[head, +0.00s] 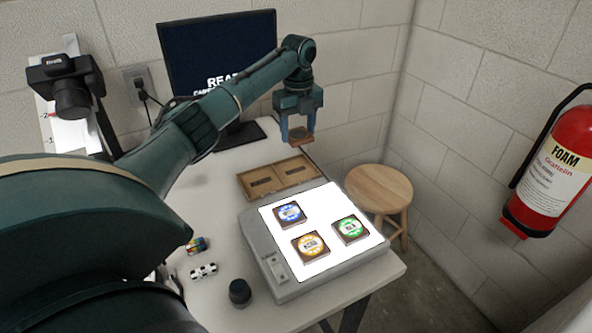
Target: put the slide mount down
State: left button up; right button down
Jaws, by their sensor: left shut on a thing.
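My left gripper (299,128) is shut on a brown slide mount (301,137). It holds the mount in the air, above and behind the light box and near the right end of a wooden tray. The wooden tray (243,190) lies on the table behind the light box and has two compartments. The lit light box (330,192) carries three slide mounts, apart from each other: a blue one (289,215), a green one (350,229) and an orange one (310,246). My right gripper is not in view.
A monitor (215,50) stands at the back of the table (215,225). A camera (68,88) on a stand is at left. A dark knob-like object (240,292) and small colourful items (197,245) lie front left. A wooden stool (378,188) and a red extinguisher (550,170) are at right.

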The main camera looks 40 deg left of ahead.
pick_arm(q)
send_over(295, 170)
notch_tip(295, 170, down, 5)
jog(key=shift+d+f, duration=0.1)
jog(key=shift+f+b, duration=0.4)
jog(key=shift+f, duration=2.2)
jog(key=shift+f, duration=0.1)
jog(key=shift+f, duration=0.15)
jog(key=o, duration=0.7)
notch_tip(295, 170, up, 12)
jog(key=shift+r+p, duration=0.25)
jog(key=shift+p, duration=0.3)
